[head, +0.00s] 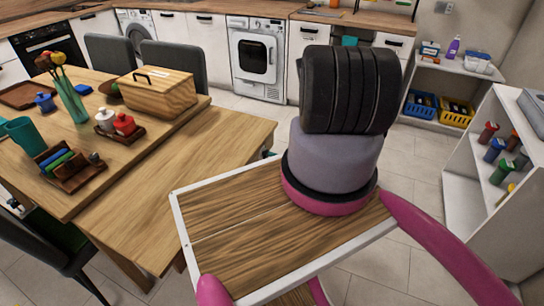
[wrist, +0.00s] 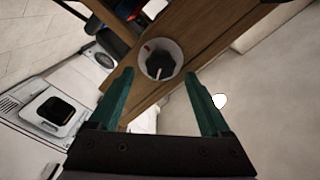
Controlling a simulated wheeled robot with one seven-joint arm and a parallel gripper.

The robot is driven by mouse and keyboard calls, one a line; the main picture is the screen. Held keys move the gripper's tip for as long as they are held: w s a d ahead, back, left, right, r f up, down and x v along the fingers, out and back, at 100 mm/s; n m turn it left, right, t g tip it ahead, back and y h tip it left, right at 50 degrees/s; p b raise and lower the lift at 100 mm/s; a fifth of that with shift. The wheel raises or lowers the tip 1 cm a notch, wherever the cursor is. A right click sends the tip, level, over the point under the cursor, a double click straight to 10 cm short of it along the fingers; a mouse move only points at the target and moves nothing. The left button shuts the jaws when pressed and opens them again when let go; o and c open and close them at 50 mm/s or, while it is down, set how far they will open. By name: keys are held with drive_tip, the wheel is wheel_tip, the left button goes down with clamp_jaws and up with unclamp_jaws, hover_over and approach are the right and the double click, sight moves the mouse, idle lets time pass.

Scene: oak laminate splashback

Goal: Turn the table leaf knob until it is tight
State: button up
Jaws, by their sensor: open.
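The table leaf knob (wrist: 159,66) shows in the wrist view as a dark grip on a pale round plate, against the wooden edge of the table. A small red mark lies near the plate's upper left rim. My gripper (wrist: 159,74) is open, with its two teal fingers on either side of the knob in the picture. I see no contact, and the remaining distance is hard to judge. In the head view the dining table (head: 196,168) stands at left; my own arm hides the knob and most of the gripper there.
The table carries a wooden box (head: 158,92), a teal vase (head: 71,101) and small trays. Grey chairs (head: 172,62) stand behind it. A white shelf unit (head: 462,200) stands at right. A washer (head: 258,62) lines the back. Tiled floor right of the table is open.

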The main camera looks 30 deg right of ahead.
drive_tip(key=v, duration=0.8)
